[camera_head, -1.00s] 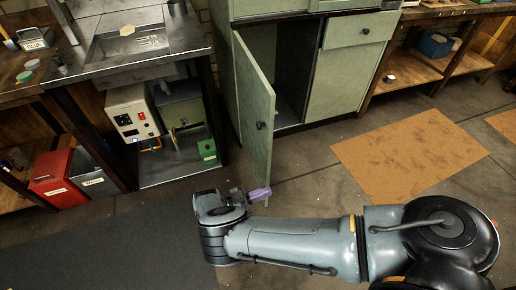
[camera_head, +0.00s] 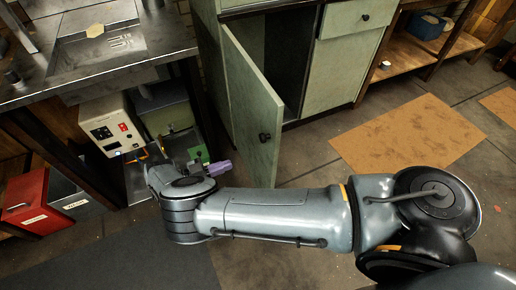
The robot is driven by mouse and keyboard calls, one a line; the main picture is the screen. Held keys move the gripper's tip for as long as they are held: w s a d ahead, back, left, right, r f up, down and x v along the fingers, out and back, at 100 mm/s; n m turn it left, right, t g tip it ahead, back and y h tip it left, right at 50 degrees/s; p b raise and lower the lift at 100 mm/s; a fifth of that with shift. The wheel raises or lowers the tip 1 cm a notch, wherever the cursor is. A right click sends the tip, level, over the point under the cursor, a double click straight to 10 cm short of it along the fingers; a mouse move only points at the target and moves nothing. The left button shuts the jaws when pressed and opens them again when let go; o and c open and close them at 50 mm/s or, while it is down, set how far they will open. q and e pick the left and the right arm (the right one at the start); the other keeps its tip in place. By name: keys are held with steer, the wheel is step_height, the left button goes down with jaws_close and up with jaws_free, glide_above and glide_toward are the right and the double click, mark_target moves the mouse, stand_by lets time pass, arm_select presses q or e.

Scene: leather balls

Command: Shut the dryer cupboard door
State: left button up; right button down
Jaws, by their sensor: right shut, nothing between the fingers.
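The cupboard door (camera_head: 249,112) is pale green with a dark round knob and stands wide open. It swings out towards me from the left side of a dark opening in the green cupboard (camera_head: 340,70). My right arm reaches in from the right along the floor, in front of the door. My right gripper (camera_head: 221,168), with purple fingertips, is shut and empty. In the picture it lies just left of the door's lower front edge, on its outer side. I cannot tell whether it touches the door. My left gripper is out of view.
A metal-topped bench (camera_head: 100,45) stands left of the door, with a cream control box (camera_head: 110,127) and a green box below. A red box (camera_head: 38,200) is at the lower left. A brown mat (camera_head: 405,135) lies on open floor at the right.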

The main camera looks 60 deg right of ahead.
mark_target(271, 152)
steer(key=p+x, duration=0.1)
steer(key=x, duration=0.3)
steer(key=p+x, duration=0.1)
steer(key=x, duration=0.6)
steer(key=shift+s+a+p, duration=0.1)
steer(key=shift+s+p, duration=0.3)
steer(key=shift+s, duration=0.2)
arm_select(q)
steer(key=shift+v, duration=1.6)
arm_select(e)
steer(key=shift+x, duration=0.8)
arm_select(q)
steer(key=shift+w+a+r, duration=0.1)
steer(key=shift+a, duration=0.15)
arm_select(e)
steer(key=shift+f, duration=0.1)
